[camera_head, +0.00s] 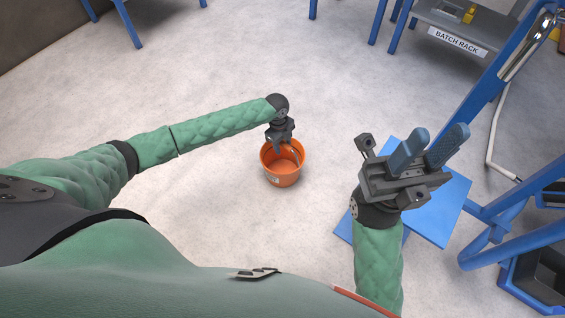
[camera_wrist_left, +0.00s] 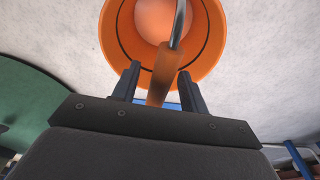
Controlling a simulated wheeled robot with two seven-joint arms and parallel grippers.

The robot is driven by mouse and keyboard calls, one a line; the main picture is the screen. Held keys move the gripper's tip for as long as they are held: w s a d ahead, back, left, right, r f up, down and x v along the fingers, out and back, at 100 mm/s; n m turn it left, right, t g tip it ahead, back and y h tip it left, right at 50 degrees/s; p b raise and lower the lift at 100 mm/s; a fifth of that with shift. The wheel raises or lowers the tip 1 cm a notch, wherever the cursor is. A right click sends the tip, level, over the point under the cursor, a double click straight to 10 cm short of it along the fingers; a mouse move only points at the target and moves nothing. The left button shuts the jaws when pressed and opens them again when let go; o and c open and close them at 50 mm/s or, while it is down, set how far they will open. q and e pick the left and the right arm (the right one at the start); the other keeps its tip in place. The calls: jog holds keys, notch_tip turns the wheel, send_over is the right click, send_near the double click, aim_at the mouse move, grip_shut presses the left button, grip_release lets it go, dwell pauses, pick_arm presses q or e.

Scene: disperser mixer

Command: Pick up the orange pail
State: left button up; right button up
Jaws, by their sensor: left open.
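The orange pail (camera_head: 283,176) stands upright on the pale floor in the middle of the head view. In the left wrist view the pail (camera_wrist_left: 112,42) shows its open mouth, with a metal handle that has an orange grip (camera_wrist_left: 164,75). My left gripper (camera_head: 280,144) is over the pail's far rim. In the left wrist view its open fingers (camera_wrist_left: 159,88) stand on either side of the orange grip, with gaps visible. My right gripper (camera_head: 428,150) is held up to the right, its two blue-grey fingers spread apart and empty.
A blue platform (camera_head: 440,212) lies behind my right gripper. A blue frame (camera_head: 480,95) rises at the right, with dark bins (camera_head: 535,275) below it. A batch rack (camera_head: 458,41) stands at the back right. The floor around the pail is clear.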

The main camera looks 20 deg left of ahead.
dwell(0.4)
pick_arm(q)
grip_shut()
